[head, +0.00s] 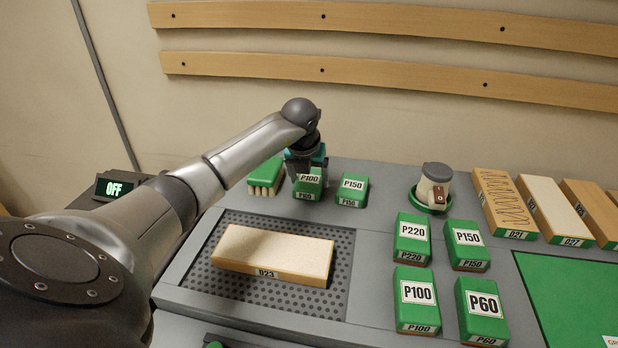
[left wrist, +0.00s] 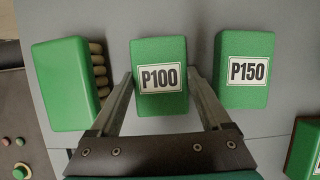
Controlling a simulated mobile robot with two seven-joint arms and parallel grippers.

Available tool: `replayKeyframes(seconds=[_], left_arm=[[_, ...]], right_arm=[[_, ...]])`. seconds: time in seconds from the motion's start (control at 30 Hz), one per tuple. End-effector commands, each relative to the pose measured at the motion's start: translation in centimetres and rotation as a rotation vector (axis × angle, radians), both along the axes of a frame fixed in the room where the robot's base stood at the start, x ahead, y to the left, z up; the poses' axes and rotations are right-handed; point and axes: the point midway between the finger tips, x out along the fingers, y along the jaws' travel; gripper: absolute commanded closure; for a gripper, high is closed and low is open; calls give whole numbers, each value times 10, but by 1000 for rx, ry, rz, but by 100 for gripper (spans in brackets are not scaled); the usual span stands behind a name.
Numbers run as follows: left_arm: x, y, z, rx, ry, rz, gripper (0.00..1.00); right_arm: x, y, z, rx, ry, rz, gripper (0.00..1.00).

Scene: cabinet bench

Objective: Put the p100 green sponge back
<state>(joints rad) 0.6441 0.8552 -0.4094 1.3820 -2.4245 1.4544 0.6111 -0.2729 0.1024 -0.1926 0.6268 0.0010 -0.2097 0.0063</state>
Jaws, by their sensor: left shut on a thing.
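The green P100 sponge (head: 308,185) stands at the back of the bench, left of the P150 sponge (head: 352,189). My left gripper (head: 305,168) reaches down over it from above. In the left wrist view the P100 sponge (left wrist: 160,76) sits between the two fingers of my left gripper (left wrist: 163,85), which is shut on it. It appears to rest on the bench top, though I cannot tell if it touches. Another green P100 sponge (head: 415,300) stands at the front right. My right gripper is not in view.
A green brush (head: 264,176) stands close left of the held sponge. A perforated plate (head: 340,262) carries wooden block D23 (head: 272,255). P220 (head: 412,238), another P150 (head: 466,245) and P60 (head: 482,311) stand right. A cup (head: 434,185) and boards (head: 505,205) stand behind them.

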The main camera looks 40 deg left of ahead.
Motion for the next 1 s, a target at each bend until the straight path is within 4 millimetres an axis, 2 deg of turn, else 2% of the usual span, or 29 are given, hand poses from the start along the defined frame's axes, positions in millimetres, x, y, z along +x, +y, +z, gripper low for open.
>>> replayKeyframes(seconds=[0.07, 0.1, 0.23, 0.57, 0.73, 1.0], left_arm=[[0, 0, -3, 0, 0, 0, 71], [0, 0, -2, 0, 0, 0, 14], [0, 0, -2, 0, 0, 0, 0], [0, 0, 3, 0, 0, 0, 0], [-8, -4, 26, 2, -1, -1, 0], [-27, -14, 80, 3, -3, -1, 0]], right_arm=[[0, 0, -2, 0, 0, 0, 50], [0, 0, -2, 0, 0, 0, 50], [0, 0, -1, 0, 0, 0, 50], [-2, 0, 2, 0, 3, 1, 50], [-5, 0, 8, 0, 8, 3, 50], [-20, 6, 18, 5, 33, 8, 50]])
